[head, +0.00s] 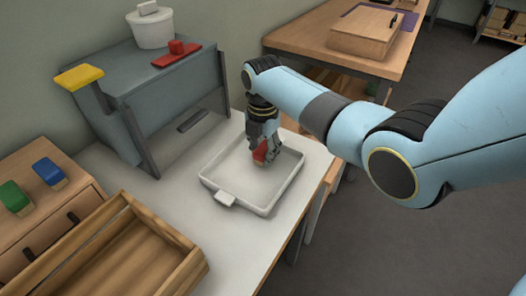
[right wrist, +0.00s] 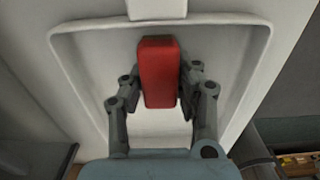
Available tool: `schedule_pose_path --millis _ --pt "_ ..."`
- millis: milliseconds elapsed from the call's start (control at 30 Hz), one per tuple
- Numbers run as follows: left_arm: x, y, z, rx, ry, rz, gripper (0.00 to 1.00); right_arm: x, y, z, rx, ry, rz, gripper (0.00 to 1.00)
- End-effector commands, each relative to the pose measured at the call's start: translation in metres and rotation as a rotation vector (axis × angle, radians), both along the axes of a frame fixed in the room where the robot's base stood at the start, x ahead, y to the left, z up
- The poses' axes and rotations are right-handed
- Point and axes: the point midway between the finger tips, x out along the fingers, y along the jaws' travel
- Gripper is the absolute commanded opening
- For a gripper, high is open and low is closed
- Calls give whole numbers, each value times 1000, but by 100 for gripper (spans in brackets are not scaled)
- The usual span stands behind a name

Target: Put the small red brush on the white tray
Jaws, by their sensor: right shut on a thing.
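The small red brush (head: 261,152) is between the fingers of my right gripper (head: 265,142), which is shut on it. In the right wrist view, the red block of the brush (right wrist: 158,72) shows between the two fingers (right wrist: 160,88). The white tray (head: 229,199) lies on the light table, and the brush is over its inside, toward the far end. I cannot tell whether the brush touches the tray floor. The tray's rim (right wrist: 75,88) surrounds the brush in the right wrist view. My left gripper is not in view.
A wooden crate (head: 192,268) is at front left. Blue (head: 47,171) and green (head: 13,196) brushes lie on a wooden box.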

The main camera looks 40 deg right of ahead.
Motion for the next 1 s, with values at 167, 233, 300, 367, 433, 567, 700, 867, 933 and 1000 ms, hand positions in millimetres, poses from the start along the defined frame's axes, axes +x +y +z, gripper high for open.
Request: schedule_pose_path --millis 167,233,300,367,433,567,700,867,933,1000 --pt "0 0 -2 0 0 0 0 0 0 -4 0 0 0 0" --pt "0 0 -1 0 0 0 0 0 0 -3 0 0 0 38" --pt "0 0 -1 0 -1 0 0 0 0 -3 0 0 0 47" --pt "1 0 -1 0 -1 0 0 0 0 -3 0 0 0 52" --pt "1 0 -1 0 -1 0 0 0 0 -3 0 0 -1 52" --pt "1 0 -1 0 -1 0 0 0 0 -2 0 0 -1 52" --pt "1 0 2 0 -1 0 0 0 0 5 0 -2 -1 52" --pt "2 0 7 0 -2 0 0 1 -1 33 -1 -5 -1 52" --pt "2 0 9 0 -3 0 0 1 -1 50 -2 -4 -1 52" --pt "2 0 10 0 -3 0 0 1 -1 66 -1 -5 -1 52"
